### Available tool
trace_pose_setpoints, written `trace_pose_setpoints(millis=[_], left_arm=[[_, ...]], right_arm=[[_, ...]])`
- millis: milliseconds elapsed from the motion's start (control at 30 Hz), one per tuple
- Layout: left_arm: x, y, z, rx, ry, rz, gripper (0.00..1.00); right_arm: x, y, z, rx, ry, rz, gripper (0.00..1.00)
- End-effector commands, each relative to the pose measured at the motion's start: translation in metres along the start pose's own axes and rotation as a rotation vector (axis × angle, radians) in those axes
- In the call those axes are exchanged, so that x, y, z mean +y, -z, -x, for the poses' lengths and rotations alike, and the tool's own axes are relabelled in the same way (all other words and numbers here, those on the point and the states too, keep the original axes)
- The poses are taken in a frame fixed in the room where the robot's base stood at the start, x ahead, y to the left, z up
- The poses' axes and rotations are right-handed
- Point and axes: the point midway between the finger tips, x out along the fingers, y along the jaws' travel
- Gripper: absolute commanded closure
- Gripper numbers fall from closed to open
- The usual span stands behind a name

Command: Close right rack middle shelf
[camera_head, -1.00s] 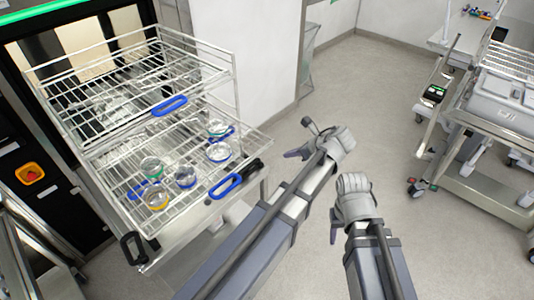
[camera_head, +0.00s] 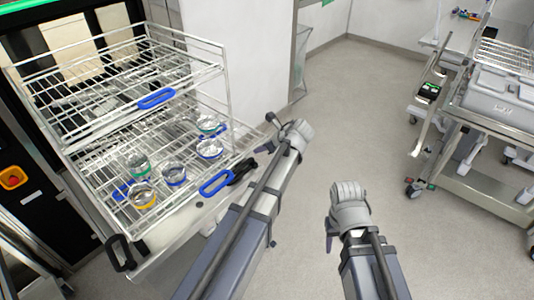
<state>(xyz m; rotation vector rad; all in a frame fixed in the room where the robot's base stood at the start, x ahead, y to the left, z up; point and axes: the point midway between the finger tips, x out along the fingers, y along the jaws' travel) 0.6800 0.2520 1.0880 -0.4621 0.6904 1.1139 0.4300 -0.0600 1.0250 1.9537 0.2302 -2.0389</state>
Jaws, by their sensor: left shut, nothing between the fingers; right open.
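A wire rack (camera_head: 222,95) stands at the left with wire shelves one above another. The upper shelf has a blue handle (camera_head: 157,98) at its front. The lower visible shelf has a blue handle (camera_head: 217,182) and holds several glass jars (camera_head: 173,174) with coloured bands. I cannot tell which of these is the middle shelf. My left gripper (camera_head: 264,146) is shut and empty, right of the lower blue handle and apart from it. My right gripper (camera_head: 330,242) is open and empty over the floor, further right; its fingers are mostly hidden by its wrist.
The rack stands on a metal cart with black handles (camera_head: 121,253). Another cart (camera_head: 490,190) with grey bins stands at the right. The floor (camera_head: 350,110) between is clear.

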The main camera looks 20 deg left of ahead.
Motion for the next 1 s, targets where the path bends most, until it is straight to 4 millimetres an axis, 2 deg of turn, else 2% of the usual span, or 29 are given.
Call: trace_pose_setpoints(millis=[567,767,1000], left_arm=[[0.000,-0.006,-0.006,0.000,-0.001,0.001,1.00],[0.000,-0.027,-0.027,-0.002,-0.003,0.003,1.00],[-0.001,-0.072,-0.071,-0.002,-0.004,0.004,1.00]], right_arm=[[0.000,0.000,0.000,0.000,0.000,0.000,0.50],[0.000,0.000,0.000,0.000,0.000,0.000,0.50],[0.000,0.000,0.000,0.000,0.000,0.000,0.50]])
